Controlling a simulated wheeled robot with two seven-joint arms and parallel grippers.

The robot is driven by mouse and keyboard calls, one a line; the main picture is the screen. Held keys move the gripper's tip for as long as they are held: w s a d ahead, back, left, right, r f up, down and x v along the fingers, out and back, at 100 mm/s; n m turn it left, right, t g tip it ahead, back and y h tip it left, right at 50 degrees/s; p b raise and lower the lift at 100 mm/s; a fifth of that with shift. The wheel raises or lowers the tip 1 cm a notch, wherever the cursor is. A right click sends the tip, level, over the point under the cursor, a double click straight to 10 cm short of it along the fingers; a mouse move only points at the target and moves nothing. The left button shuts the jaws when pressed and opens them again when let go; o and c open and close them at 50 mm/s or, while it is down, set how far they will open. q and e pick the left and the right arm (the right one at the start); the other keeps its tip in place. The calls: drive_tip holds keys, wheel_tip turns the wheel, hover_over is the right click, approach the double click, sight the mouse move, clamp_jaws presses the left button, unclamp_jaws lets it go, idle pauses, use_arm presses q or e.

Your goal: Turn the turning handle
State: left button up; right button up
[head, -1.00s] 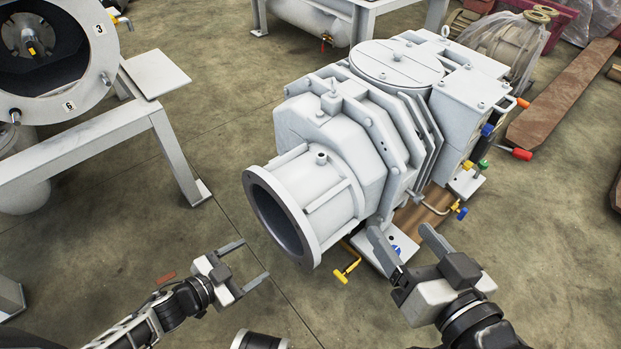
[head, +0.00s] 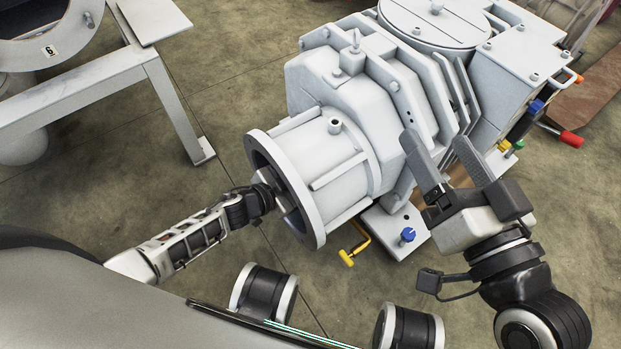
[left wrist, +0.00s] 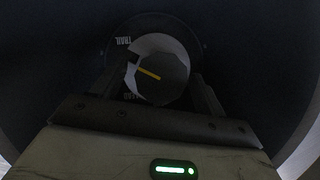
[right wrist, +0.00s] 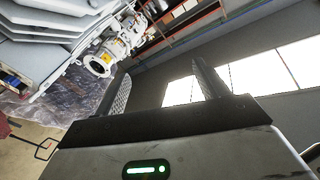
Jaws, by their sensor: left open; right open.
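In the left wrist view a round grey handle (left wrist: 165,82) with a yellow line across its face sits deep in the dark round opening, with partly readable lettering around it. My left gripper (left wrist: 157,78) is open, its fingers on either side of the handle. I cannot tell whether they touch it. In the head view my left gripper (head: 288,203) reaches into the flanged pipe mouth (head: 262,150) of the grey machine; its fingertips and the handle are hidden there. My right gripper (head: 436,143) is open and empty in front of the machine's ribbed side. It also shows empty in the right wrist view (right wrist: 160,74).
A yellow lever (head: 347,255) and a blue knob (head: 407,235) are low on the machine's near side. Red-ended (head: 571,139) and blue handles are at its right. A grey stand (head: 150,80) is at the left. The floor between is clear.

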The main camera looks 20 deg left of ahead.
use_arm(q)
drive_tip(key=x, duration=0.2)
drive_tip(key=shift+w+d+f+b, duration=0.1)
drive_tip(key=shift+w+f+b, duration=0.1)
drive_tip(key=shift+b, duration=0.2)
drive_tip(key=shift+w+d, duration=0.2)
drive_tip(key=shift+w, duration=0.15)
use_arm(e)
drive_tip(key=shift+w+d+r+n+t+y, duration=0.2)
drive_tip(key=shift+w+r+n+t, duration=0.1)
drive_tip(key=shift+r+n+t, duration=0.35)
drive_tip(key=shift+w+d+r+n+t+y, duration=0.15)
drive_tip(key=shift+w+r+n+t, duration=0.25)
drive_tip(key=shift+r, duration=0.4)
drive_tip(key=shift+s+a, duration=0.1)
use_arm(q)
drive_tip(key=c, duration=1)
